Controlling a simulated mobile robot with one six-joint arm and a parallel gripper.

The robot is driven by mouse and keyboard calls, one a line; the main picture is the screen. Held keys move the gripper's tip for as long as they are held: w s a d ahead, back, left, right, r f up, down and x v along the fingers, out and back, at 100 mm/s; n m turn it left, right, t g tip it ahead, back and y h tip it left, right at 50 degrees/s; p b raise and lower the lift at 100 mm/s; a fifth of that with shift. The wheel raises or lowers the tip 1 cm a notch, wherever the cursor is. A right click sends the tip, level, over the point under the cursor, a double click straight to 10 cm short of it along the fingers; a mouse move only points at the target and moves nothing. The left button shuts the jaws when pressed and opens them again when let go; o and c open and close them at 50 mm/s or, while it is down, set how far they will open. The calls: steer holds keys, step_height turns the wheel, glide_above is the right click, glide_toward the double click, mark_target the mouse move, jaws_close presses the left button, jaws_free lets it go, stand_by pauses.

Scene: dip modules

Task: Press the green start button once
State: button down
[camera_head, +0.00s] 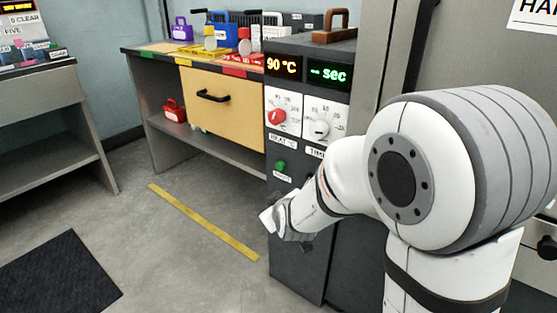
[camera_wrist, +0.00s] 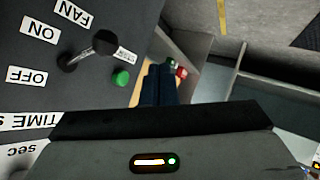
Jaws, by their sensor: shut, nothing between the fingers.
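The round green button (camera_head: 280,166) is on the front of a dark grey machine (camera_head: 296,252), above a small white label and below the red-pointer dial. It also shows in the wrist view (camera_wrist: 120,77), standing out from the dark panel near a black lever. My gripper (camera_head: 268,218) is in front of the machine, lower than the button and slightly left of it in the head view. In the wrist view its dark fingers (camera_wrist: 159,70) are together and empty. They appear beside the button and apart from it; the depth gap is hard to judge.
The machine's displays (camera_head: 305,70) read 90 °C and "-- sec". A black lever (camera_wrist: 105,42) with FAN, ON and OFF labels is near the button. A bench (camera_head: 215,155) with a yellow drawer stands left of the machine. The floor with a yellow strip (camera_head: 205,222) is clear.

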mark_target(280, 166)
steer(key=w+a+r+n+t, duration=0.1)
steer(key=w+a+n+t, duration=0.2)
steer(key=w+a+t, duration=0.1)
steer(key=a+t, duration=0.1)
steer(key=a, duration=0.1)
steer(key=shift+a+r+t, duration=0.25)
steer(key=shift+a+t, duration=0.05)
steer(key=shift+a, duration=0.05)
steer(key=shift+w+d, duration=0.1)
steer(key=shift+w, duration=0.1)
steer(key=w+d, duration=0.5)
steer(key=w, duration=0.1)
steer(key=shift+w+d, duration=0.15)
steer(key=shift+w, duration=0.25)
stand_by(1.7)
steer(key=shift+w+d, duration=0.25)
steer(key=shift+w, duration=0.05)
